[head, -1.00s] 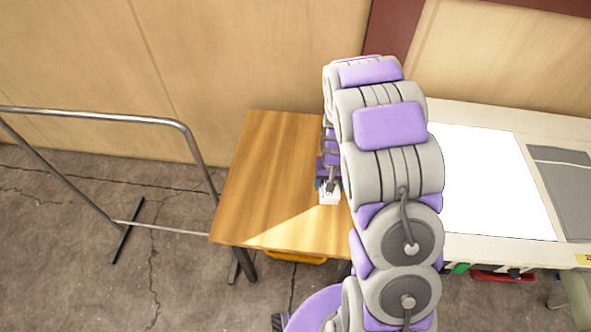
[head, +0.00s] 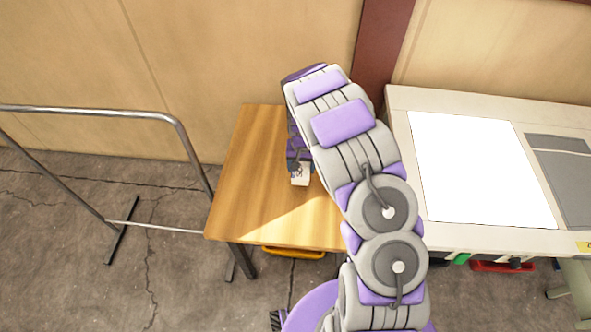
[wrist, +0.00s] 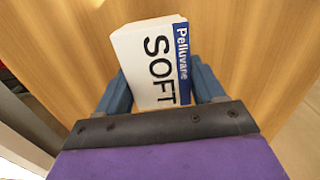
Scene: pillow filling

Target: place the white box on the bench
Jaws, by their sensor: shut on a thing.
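The white box (wrist: 150,58) carries the word "SOFT" and a blue strip reading "Pelluvane". It sits between the two blue fingers of my gripper (wrist: 160,88) in the wrist view, and the gripper is shut on it. In the head view the white box (head: 300,175) shows small below my gripper (head: 299,163), over the wooden bench (head: 245,205). Wood grain fills most of the wrist view behind the box. I cannot tell whether the box touches the bench top. My arm hides part of the bench's right side.
A metal rail frame (head: 90,113) stands left of the bench. A pale table (head: 400,125) with a white sheet (head: 475,170) and a grey mat (head: 570,175) stands to the right. A wooden wall is behind. The bench's left and front are clear.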

